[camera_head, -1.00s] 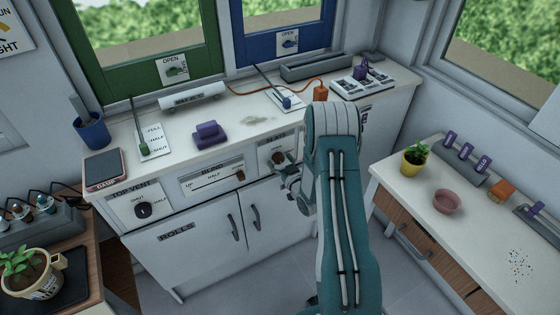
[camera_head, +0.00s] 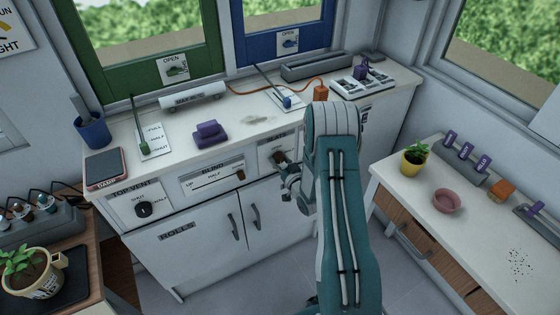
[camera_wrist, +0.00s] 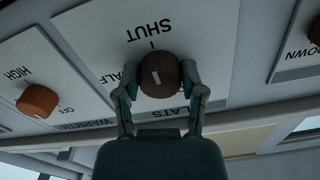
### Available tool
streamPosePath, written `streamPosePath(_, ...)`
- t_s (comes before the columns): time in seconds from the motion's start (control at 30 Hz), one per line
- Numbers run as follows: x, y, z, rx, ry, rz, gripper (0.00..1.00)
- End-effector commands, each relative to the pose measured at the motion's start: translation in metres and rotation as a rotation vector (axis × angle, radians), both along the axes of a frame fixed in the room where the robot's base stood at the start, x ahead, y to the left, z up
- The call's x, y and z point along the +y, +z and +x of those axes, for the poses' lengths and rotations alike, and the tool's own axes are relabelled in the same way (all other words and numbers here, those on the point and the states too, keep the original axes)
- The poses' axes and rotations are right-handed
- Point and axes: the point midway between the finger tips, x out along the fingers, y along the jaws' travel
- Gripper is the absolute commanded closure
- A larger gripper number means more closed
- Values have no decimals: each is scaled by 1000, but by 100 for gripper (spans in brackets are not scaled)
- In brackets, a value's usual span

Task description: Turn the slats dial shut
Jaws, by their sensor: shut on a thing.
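The slats dial (camera_wrist: 168,68) is a round brown knob on a white plate (camera_wrist: 100,45), whose lettering appears upside down in the wrist view. Its short white mark lies nearly in line with the tick at SHUT, tilted slightly. HALF is partly hidden by a finger, and SLATS by my gripper. My gripper (camera_wrist: 160,80) is shut on the dial, with one finger on each side. In the head view, the dial (camera_head: 279,157) sits on the cabinet front, and my gripper (camera_head: 285,166) reaches it from the right, partly hidden by my arm.
The blind slider (camera_head: 240,175) and top vent dial (camera_head: 143,210) are left of the slats dial. Cabinet handles (camera_head: 234,227) stick out below. A side bench (camera_head: 480,235) stands at right.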

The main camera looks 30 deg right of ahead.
Motion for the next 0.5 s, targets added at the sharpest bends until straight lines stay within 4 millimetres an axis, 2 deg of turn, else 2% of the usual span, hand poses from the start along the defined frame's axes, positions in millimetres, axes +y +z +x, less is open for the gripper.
streamPosePath(0.37,-1,1,1,-3,-2,30,95)
streamPosePath(0.4,-1,1,1,-3,-2,30,29)
streamPosePath(0.43,-1,1,1,-3,-2,29,16)
streamPosePath(0.5,-1,1,1,-2,-1,29,13)
